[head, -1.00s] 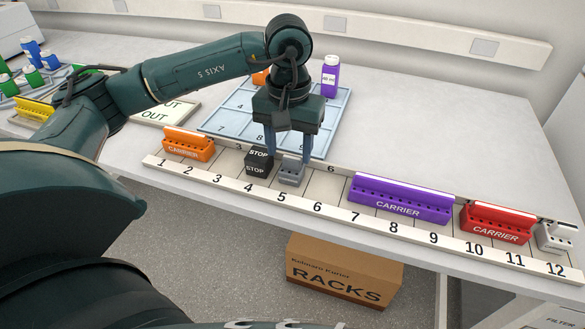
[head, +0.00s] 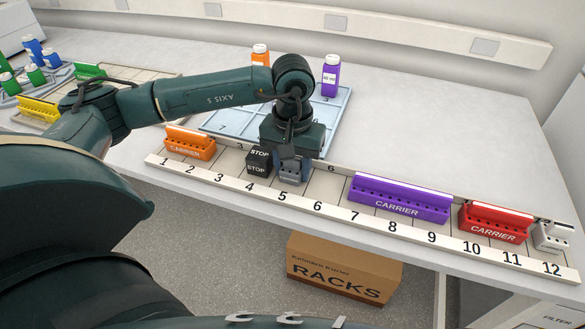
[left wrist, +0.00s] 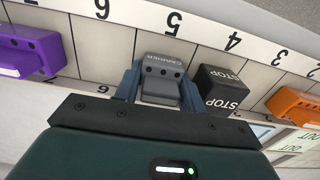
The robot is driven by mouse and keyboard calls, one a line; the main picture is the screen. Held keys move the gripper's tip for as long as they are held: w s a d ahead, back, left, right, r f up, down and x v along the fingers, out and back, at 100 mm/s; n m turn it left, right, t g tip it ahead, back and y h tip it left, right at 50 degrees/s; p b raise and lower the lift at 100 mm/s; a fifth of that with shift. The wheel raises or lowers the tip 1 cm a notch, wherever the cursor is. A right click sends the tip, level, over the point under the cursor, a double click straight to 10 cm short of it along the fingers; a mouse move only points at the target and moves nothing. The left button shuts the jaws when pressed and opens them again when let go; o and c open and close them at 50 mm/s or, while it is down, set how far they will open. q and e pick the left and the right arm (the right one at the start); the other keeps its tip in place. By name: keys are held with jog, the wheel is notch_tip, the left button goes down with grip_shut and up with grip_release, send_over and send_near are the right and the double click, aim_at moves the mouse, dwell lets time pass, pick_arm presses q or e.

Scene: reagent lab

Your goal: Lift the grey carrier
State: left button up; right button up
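The small grey carrier (head: 290,172) sits upright in slot 5 of the numbered rail (head: 322,192). It shows at close range in the left wrist view (left wrist: 163,70). My left gripper (head: 290,168) is down over it from above, its blue fingers (left wrist: 161,85) on either side of the carrier. The fingers are very close to its sides; whether they press on it I cannot tell. In the head view the gripper body hides the carrier's back part. No gap under the carrier shows. My right gripper is not in view.
A black STOP block (head: 259,162) stands close beside the carrier in slot 4. An orange carrier (head: 189,143) is farther left. Slot 6 is free; a purple carrier (head: 398,200), a red carrier (head: 494,222) and a white piece (head: 553,237) stand to the right.

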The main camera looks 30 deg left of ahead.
pick_arm(q)
jog(key=shift+c, duration=1.4)
jog(key=shift+r, duration=0.1)
